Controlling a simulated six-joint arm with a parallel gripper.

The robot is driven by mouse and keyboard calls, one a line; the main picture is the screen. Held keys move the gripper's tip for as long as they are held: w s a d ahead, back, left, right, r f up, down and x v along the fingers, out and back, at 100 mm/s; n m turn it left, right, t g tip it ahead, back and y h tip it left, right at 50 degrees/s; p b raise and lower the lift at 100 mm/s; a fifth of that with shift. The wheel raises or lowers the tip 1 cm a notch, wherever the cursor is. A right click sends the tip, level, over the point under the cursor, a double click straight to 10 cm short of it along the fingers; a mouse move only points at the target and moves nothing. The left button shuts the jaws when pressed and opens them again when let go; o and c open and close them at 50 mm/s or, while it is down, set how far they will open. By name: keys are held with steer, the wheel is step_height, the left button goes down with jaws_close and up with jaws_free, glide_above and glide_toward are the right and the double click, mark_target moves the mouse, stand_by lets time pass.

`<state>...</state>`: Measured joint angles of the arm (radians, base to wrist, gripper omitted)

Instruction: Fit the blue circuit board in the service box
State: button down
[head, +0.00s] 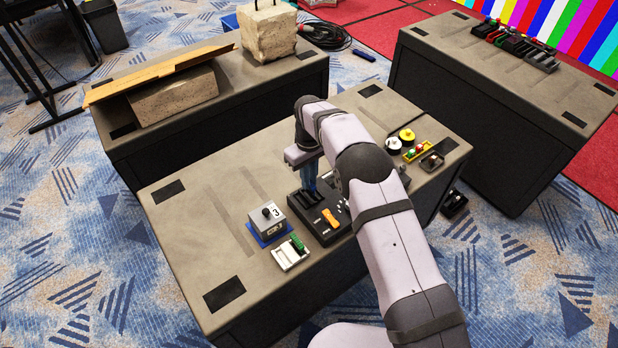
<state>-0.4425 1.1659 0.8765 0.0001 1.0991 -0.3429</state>
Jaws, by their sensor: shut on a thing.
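My gripper (306,164) points down over the middle of the front table and is shut on the blue circuit board (309,178). The board hangs upright below the jaws; its top is hidden by them. Directly under it is a low black box (338,235) with dark slots, an orange piece and small light parts, which looks like the service box. The board's lower edge is at the slots' back end; I cannot tell whether it touches or has entered one. My forearm hides the box's right side.
Left of the black box stand a grey box (266,220) marked 3 on a blue base and a white tray (291,256) with a green part. A yellow tray (418,151) and round spools (407,137) lie beyond my arm. The table's left part is clear.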

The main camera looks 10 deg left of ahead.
steer(key=shift+f+b, duration=0.85)
steer(key=shift+f, duration=0.2)
stand_by(2.3)
steer(key=c, duration=1.7)
jaws_free()
steer(key=shift+o, duration=1.2)
steer(key=shift+r, duration=0.1)
steer(key=shift+r+p, duration=2.5)
steer(key=shift+r, duration=1.45)
